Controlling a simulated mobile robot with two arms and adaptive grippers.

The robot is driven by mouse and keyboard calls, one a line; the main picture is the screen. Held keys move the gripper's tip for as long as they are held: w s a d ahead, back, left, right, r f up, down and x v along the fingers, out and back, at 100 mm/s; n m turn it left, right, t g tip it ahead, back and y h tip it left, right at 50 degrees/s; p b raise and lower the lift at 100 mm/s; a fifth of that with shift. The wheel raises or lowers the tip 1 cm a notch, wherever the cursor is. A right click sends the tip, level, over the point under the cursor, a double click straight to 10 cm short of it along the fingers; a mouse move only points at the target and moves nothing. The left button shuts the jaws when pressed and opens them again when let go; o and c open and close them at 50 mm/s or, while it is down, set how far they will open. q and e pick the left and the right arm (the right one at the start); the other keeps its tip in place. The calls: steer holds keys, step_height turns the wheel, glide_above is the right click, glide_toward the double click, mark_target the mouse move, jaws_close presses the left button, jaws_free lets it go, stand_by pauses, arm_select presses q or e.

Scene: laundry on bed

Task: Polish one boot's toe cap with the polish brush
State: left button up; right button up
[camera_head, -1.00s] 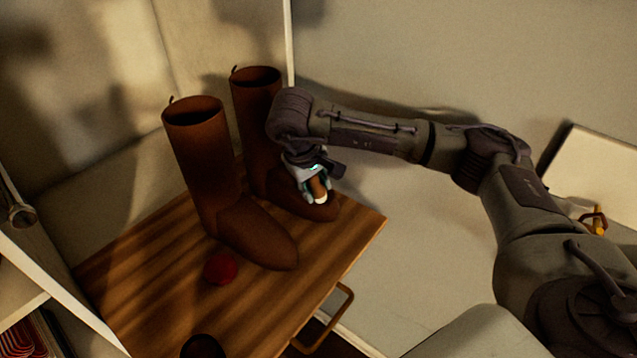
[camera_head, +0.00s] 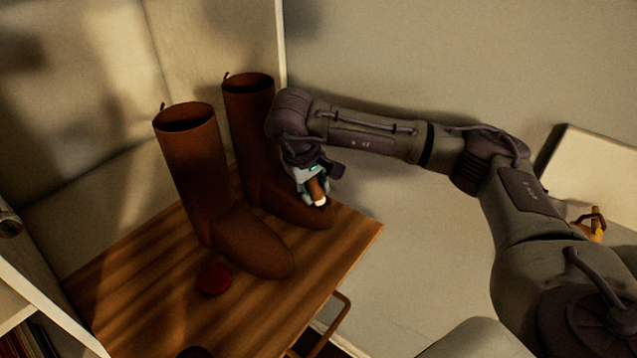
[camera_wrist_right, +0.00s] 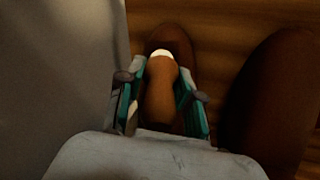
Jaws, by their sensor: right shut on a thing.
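Two tall brown boots stand upright on a wooden surface: the near boot (camera_head: 200,170) at left and the far boot (camera_head: 252,130) behind it to the right. My right gripper (camera_head: 317,192) is shut on the polish brush (camera_head: 316,187), which has a brown handle and a white end. The brush is at the toe of the far boot; its white end looks to be on or just above the toe cap. In the right wrist view the brush (camera_wrist_right: 161,98) lies between the fingers, with the toe (camera_wrist_right: 172,40) beyond it. My left gripper is not in view.
A round red tin (camera_head: 214,279) lies on the wooden top (camera_head: 130,290) in front of the near boot. A metal handle (camera_head: 335,325) sticks out at the front right edge. A wall stands close behind the boots. A yellow object (camera_head: 597,222) is at far right.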

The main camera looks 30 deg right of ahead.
steer(key=shift+s+a, duration=0.35)
steer(key=shift+a, duration=0.35)
steer(key=shift+f+b, duration=0.15)
steer(key=shift+b, duration=0.15)
steer(key=shift+w+d+b, duration=0.15)
steer(key=shift+w+d, duration=0.15)
steer(key=shift+d, duration=0.3)
steer(key=shift+w+d+b, duration=0.15)
steer(key=shift+w+d, duration=0.1)
steer(key=shift+d, duration=0.35)
steer(key=shift+w+d+b, duration=0.15)
steer(key=shift+w+d, duration=0.15)
steer(key=shift+d, duration=0.3)
steer(key=shift+s+a, duration=0.45)
steer(key=shift+a, duration=0.45)
steer(key=shift+s+a, duration=0.4)
steer(key=shift+a, duration=0.45)
steer(key=shift+w+d+b, duration=0.3)
steer(key=shift+w+d, duration=0.15)
steer(key=shift+d, duration=0.45)
steer(key=shift+w+d+b, duration=0.3)
steer(key=shift+w+d, duration=0.15)
steer(key=shift+d, duration=0.4)
